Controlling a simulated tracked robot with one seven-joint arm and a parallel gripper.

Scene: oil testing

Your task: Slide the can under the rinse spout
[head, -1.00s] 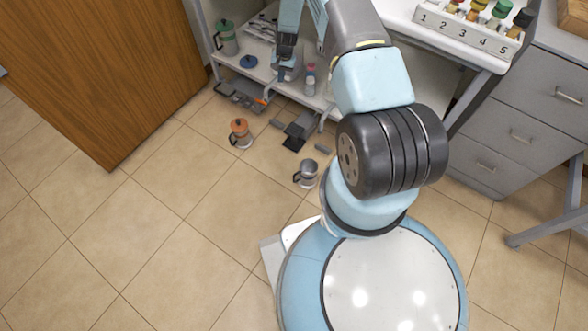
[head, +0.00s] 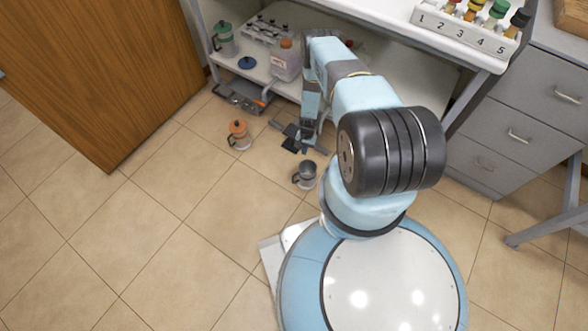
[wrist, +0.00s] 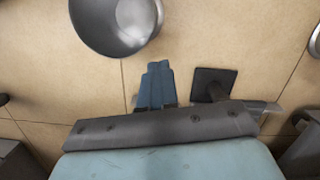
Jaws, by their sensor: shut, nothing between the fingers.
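A grey metal can (head: 306,174) with a dark handle stands upright on the floor near my base. Its open rim and hollow inside show at the top of the wrist view (wrist: 115,25). My gripper (head: 300,148) is low over the floor, just beyond the can in the head view. In the wrist view my gripper (wrist: 158,66) is shut with nothing between the blue fingers, and a gap of floor separates it from the can. I cannot make out a rinse spout for certain in either view.
A dark square pad (wrist: 213,84) lies beside my fingers. An orange-topped can (head: 239,135) stands on the floor to the left. A shelf holds a green can (head: 223,38) and a pale jug (head: 286,62). A wooden panel (head: 100,70) stands left; front-left floor is clear.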

